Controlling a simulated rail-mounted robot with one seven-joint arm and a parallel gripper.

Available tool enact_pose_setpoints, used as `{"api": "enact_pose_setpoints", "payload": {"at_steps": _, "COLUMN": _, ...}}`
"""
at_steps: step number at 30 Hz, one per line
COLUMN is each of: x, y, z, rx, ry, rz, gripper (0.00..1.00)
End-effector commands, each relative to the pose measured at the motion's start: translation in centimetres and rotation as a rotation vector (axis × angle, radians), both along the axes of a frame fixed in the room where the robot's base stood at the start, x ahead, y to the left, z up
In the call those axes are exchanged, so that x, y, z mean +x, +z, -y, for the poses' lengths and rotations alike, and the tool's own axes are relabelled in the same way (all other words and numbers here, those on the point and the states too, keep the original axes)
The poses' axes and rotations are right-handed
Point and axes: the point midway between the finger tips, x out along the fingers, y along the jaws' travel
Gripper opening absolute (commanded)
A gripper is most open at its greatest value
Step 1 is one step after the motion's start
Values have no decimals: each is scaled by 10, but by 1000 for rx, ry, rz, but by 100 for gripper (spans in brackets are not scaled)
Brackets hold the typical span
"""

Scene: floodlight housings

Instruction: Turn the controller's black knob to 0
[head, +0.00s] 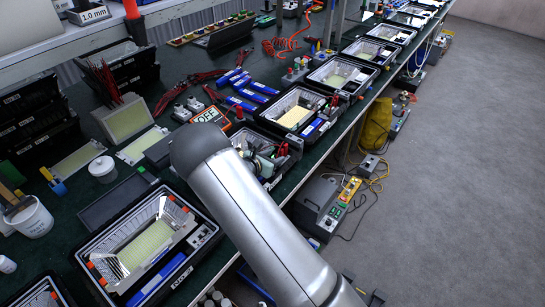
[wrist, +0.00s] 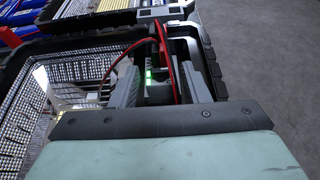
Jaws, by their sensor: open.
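In the wrist view my gripper (wrist: 160,82) is open, with its grey fingers apart over the right-hand end of a floodlight housing (wrist: 88,44). Between the fingers is a dark unit with a small lit green patch (wrist: 149,78), perhaps the controller. I cannot make out a black knob or its setting; the fingers and mounting bar cover much of that area. A thin red cable (wrist: 164,45) loops up beside the fingers. In the head view my arm hides most of this spot, by a housing with red and black plugs (head: 283,150).
A row of open housings runs along the dark green bench; one (head: 158,242) lies at the lower left and another (head: 295,110) beyond my arm. Blue packs (head: 245,90) and an orange-framed meter (head: 208,120) lie nearby. The grey floor (head: 470,170) at the right is mostly clear.

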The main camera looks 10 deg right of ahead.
Motion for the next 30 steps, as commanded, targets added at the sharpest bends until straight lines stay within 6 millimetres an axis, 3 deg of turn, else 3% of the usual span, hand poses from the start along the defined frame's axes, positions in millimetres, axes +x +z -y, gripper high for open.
{"api": "enact_pose_setpoints", "payload": {"at_steps": 3, "x": 0, "y": 0, "z": 0, "rx": 0, "ry": 0, "rz": 0, "gripper": 39}}
{"api": "enact_pose_setpoints", "payload": {"at_steps": 7, "x": 0, "y": 0, "z": 0, "rx": 0, "ry": 0, "rz": 0, "gripper": 3}}
{"api": "enact_pose_setpoints", "payload": {"at_steps": 8, "x": 0, "y": 0, "z": 0, "rx": 0, "ry": 0, "rz": 0, "gripper": 0}}
{"api": "enact_pose_setpoints", "payload": {"at_steps": 20, "x": 2, "y": 0, "z": -2, "rx": 2, "ry": -59, "rz": 2, "gripper": 0}}
{"api": "enact_pose_setpoints", "payload": {"at_steps": 30, "x": 7, "y": -3, "z": -4, "rx": 2, "ry": -279, "rz": 3, "gripper": 0}}
